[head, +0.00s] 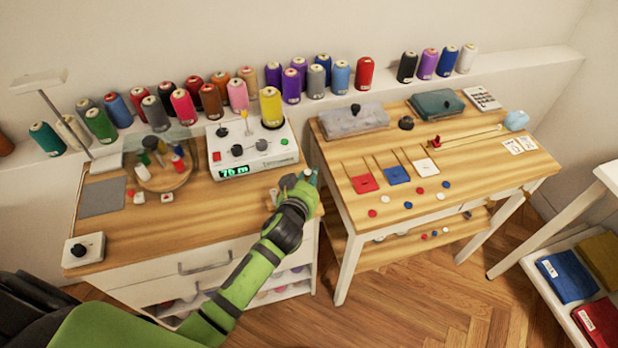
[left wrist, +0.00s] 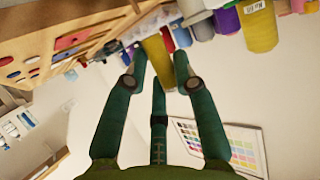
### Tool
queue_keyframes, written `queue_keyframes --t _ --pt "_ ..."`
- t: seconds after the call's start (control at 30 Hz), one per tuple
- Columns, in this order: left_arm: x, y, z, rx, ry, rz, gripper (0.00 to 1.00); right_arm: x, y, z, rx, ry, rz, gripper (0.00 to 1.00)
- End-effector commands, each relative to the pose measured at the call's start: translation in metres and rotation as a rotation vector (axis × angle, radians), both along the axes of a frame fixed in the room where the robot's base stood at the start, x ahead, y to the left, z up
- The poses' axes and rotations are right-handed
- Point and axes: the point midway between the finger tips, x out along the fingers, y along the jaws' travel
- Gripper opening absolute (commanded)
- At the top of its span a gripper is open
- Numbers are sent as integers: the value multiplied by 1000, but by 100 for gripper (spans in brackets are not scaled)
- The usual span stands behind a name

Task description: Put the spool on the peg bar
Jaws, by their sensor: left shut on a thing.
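My left gripper (head: 297,186) is over the right front corner of the left table, its green fingers closed. In the left wrist view, a mustard-yellow piece (left wrist: 155,58) shows between the fingertips (left wrist: 161,66). It looks like the held spool, but the fingers hide much of it. In the head view the hand mostly covers the held thing. I cannot clearly make out a peg bar. A thin rod with a red end (head: 464,138) lies at the back of the right table. My right gripper is not in view.
A white control box (head: 252,153) bearing a yellow thread cone (head: 271,106) stands behind the gripper. Several thread cones line the wall ledge. The right table (head: 440,205) holds red, blue and white pads and loose buttons. A gap separates the tables.

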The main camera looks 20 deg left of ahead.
Motion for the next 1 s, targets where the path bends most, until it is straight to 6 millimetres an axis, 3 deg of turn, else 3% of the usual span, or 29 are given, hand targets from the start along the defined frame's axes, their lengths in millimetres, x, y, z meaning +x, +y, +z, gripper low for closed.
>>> queue_keyframes --t 1.0 --pt "0 0 -27 0 1 0 18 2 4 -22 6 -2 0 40"
